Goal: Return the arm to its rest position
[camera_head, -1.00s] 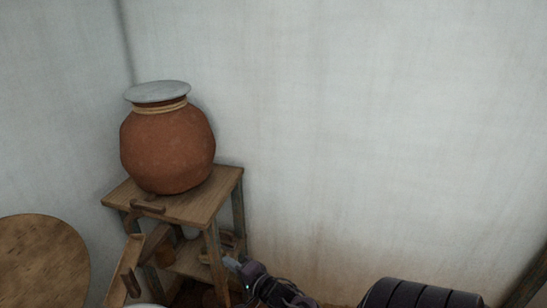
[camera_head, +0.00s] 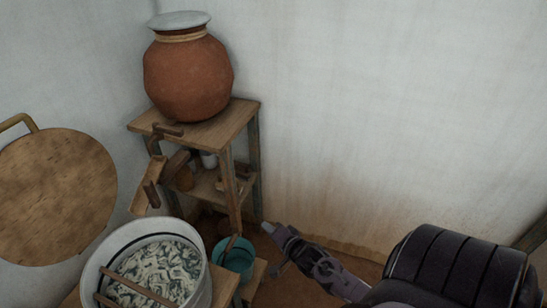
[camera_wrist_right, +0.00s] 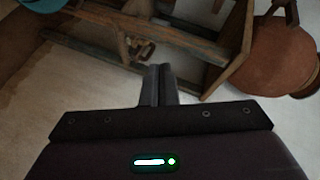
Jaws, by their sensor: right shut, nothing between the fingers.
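My right gripper (camera_head: 272,232) is in the lower middle of the head view, with its arm coming in from the lower right. Its tip is beside the teal bucket and in front of the wooden stand. In the right wrist view its two fingers (camera_wrist_right: 158,84) are together with nothing between them. The wooden stand (camera_wrist_right: 150,35) shows beyond the fingertips, apart from them. My left gripper does not show in either view.
A clay pot (camera_head: 187,75) with a pale lid tops the wooden stand (camera_head: 238,112). A teal bucket (camera_head: 236,262) and a white tub (camera_head: 95,268) with patterned contents and sticks stand below. A round wooden board (camera_head: 55,195) is at the left. The right wall is bare.

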